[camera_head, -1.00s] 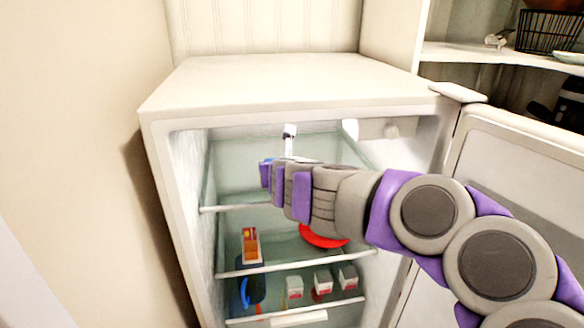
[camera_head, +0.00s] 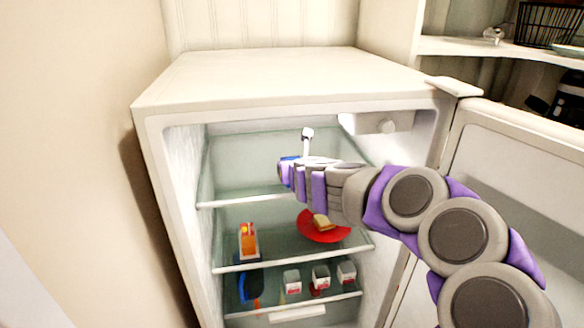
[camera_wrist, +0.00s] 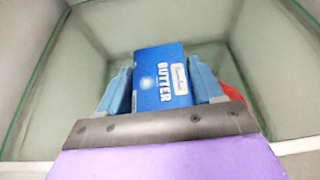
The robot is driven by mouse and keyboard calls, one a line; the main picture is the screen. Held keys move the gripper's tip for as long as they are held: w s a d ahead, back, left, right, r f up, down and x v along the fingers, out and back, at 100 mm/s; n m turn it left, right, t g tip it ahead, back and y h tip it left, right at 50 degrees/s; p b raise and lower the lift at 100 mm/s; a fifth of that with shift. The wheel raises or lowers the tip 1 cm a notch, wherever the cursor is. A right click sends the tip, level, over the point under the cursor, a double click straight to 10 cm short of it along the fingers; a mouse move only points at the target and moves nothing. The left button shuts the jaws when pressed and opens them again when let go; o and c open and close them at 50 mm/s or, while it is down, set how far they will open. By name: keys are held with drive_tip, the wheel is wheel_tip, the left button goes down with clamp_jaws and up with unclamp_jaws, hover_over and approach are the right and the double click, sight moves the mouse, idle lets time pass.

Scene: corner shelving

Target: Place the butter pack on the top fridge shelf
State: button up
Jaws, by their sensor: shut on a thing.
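The butter pack (camera_wrist: 160,78) is a blue box with white "BUTTER" lettering in the wrist view. My gripper (camera_wrist: 162,88) is shut on it, with one blue finger on each side. In the head view my gripper (camera_head: 284,170) reaches into the open fridge, just above the front part of the top glass shelf (camera_head: 238,200). The butter pack is mostly hidden behind my gripper there. I cannot tell whether the pack touches the shelf.
A red plate (camera_head: 310,232) with food and an orange carton (camera_head: 249,240) stand on the shelf below. Several small white containers (camera_head: 320,277) and a blue item (camera_head: 250,288) sit lower. The fridge door (camera_head: 530,170) is open at right. The top shelf's left part looks clear.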

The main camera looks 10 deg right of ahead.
drive_tip(key=o, duration=1.1)
drive_tip(key=shift+d, duration=0.2)
drive_tip(key=shift+o, duration=0.7)
drive_tip(key=shift+a, duration=0.6)
drive_tip(key=v, duration=1.2)
drive_tip(key=shift+d, duration=0.15)
